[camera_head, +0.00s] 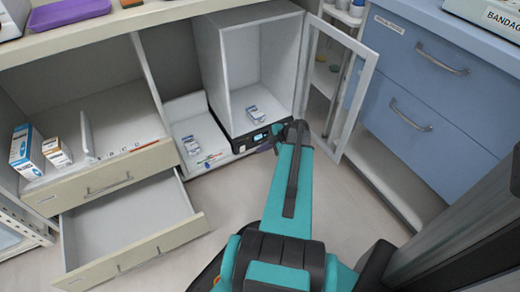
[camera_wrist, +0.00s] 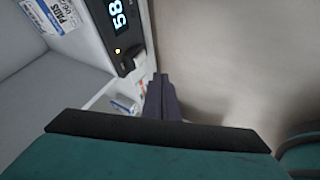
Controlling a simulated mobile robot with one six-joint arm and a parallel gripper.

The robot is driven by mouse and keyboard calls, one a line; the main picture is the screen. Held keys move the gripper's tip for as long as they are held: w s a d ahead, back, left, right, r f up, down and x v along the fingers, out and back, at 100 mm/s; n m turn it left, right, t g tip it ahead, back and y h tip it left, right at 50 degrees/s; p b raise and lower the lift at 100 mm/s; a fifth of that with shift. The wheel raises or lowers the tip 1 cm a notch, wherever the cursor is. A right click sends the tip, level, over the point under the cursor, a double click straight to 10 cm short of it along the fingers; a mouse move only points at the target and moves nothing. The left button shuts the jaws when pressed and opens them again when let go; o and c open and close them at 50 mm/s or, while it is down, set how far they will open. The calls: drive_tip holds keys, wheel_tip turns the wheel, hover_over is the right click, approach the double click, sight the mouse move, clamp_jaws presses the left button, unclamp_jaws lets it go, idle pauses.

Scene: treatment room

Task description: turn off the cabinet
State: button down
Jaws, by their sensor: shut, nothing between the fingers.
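The cabinet (camera_head: 212,72) is a white box with its glass door (camera_head: 352,75) swung open to the right. A small box (camera_head: 255,114) lies inside it. A dark control strip with a lit display (camera_head: 258,137) runs along its bottom front. In the wrist view the display (camera_wrist: 118,18) reads 58, with a small white light and a dark switch-like part (camera_wrist: 131,66) below it. My gripper (camera_head: 267,147) is shut and empty, just in front of the strip. In the wrist view its dark fingers (camera_wrist: 161,88) are close beside the switch-like part; contact cannot be told.
An open drawer (camera_head: 130,225) juts out at lower left, below a shelf with boxes (camera_head: 28,150). Blue drawers (camera_head: 425,90) stand at the right. The floor (camera_head: 235,205) between them is clear.

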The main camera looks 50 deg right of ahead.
sight(241, 150)
drive_tip(key=w+f+b, duration=0.3)
drive_tip(key=w+f, duration=0.3)
drive_tip(key=w, duration=0.2)
drive_tip(key=shift+w+b, duration=0.3)
drive_tip(key=shift+w, duration=0.1)
drive_tip(key=shift+w+a, duration=0.1)
drive_tip(key=shift+w, duration=0.25)
drive_tip(key=shift+s, duration=0.25)
drive_tip(key=shift+r, duration=0.25)
drive_tip(key=shift+r, duration=0.5)
